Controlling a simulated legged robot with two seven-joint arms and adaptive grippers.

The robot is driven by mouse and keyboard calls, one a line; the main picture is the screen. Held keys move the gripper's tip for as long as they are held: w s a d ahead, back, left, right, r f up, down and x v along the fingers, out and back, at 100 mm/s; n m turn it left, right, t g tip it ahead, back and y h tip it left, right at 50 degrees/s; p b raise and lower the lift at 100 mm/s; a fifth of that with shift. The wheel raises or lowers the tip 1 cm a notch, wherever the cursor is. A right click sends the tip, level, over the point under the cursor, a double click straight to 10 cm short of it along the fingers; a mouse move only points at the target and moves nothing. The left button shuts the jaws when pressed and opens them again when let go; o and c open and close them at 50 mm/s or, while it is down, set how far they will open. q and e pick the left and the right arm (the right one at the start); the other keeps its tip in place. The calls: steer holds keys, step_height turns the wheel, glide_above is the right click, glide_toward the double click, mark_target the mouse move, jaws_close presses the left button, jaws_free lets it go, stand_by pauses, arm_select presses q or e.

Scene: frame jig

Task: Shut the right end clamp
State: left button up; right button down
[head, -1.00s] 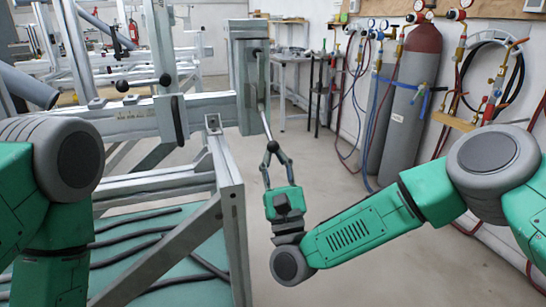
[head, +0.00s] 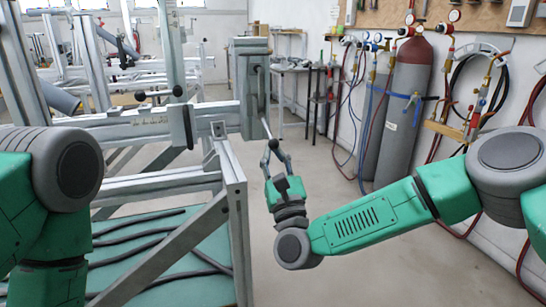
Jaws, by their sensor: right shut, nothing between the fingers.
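The right end clamp (head: 249,92) is a grey metal block at the right end of the horizontal frame beam (head: 145,117). Its thin lever (head: 267,128) slants down and toward me from the block's face, with a dark knob at its lower end. My right gripper (head: 274,150) is at the knob, below the clamp. Its fingers are shut with nothing held between them, and the tips look close to or touching the knob; I cannot tell which. The fingertips partly cover the lever's end. My left arm fills the left edge, and its gripper is out of view.
A metal frame stand (head: 234,215) with a diagonal brace stands left of my right gripper, over a green base (head: 165,245) with dark rods. Gas cylinders (head: 405,105) and hoses stand along the right wall. The floor right of the stand is clear.

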mark_target(277, 142)
steer(key=r+g+p, duration=0.2)
steer(key=p, duration=0.1)
steer(key=s+r+g+h+p, duration=0.1)
steer(key=p, duration=0.1)
steer(key=shift+d, duration=0.4)
steer(key=shift+a+r+g+p, duration=0.1)
steer(key=shift+r+g+p, duration=0.1)
steer(key=shift+g+p, duration=0.3)
steer(key=shift+f, duration=0.1)
